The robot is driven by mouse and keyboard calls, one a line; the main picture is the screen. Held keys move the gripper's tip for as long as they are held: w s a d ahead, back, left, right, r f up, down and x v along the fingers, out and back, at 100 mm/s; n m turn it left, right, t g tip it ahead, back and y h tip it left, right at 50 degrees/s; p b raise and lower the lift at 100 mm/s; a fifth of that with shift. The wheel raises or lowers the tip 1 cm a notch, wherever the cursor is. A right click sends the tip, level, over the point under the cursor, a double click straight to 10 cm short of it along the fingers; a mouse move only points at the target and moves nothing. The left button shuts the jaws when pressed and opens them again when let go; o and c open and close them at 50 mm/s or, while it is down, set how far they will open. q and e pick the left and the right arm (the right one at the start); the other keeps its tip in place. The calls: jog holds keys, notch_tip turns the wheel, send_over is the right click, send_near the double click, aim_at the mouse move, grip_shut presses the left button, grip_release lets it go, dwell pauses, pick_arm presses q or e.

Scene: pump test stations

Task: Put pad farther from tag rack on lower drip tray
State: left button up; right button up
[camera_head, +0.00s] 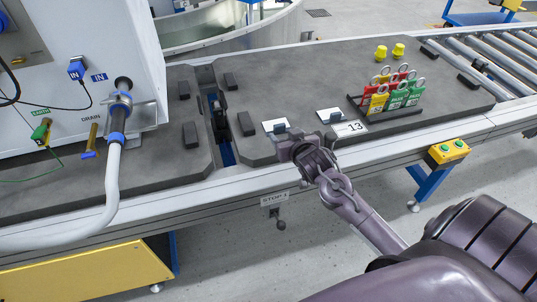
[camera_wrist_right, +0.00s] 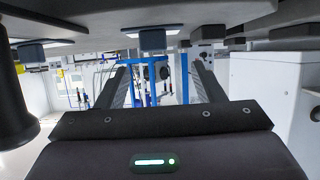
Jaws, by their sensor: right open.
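Two white pads with blue-grey grips lie on the dark station plate. The left pad (camera_head: 270,125) is farther from the tag rack (camera_head: 388,110); the right pad (camera_head: 326,115) is nearer to it, beside a card marked 13. My right gripper (camera_head: 296,148) is just in front of the left pad, apparently empty. In the right wrist view, which looks upside down, its fingers (camera_wrist_right: 162,80) are spread, with a pad grip (camera_wrist_right: 152,41) beyond them near the top. I cannot make out a lower drip tray. My left gripper is not in view.
The rack holds red, yellow and green tags. Two yellow knobs (camera_head: 390,51) stand behind it. A white cabinet with a hose (camera_head: 112,180) stands left. Small dark blocks (camera_head: 246,123) rise from the plate. A roller conveyor (camera_head: 490,60) is at right. The plate's middle is clear.

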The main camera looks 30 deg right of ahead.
aim_at(281, 127)
jog(key=shift+w+d+f, duration=0.1)
jog(key=shift+d+f, duration=0.2)
jog(key=shift+d, duration=0.1)
jog(key=b+x, duration=0.1)
jog(key=x, duration=0.6)
jog(key=shift+w+d+f, duration=0.15)
jog(key=shift+d+f, duration=0.1)
jog(key=shift+f, duration=0.05)
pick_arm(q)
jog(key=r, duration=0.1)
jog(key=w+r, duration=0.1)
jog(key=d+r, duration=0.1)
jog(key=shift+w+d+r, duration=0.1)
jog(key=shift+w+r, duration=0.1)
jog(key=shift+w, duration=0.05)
pick_arm(e)
jog(key=c, duration=1.1)
jog(key=shift+r, duration=0.1)
jog(key=shift+c, duration=0.2)
jog(key=shift+r, duration=0.1)
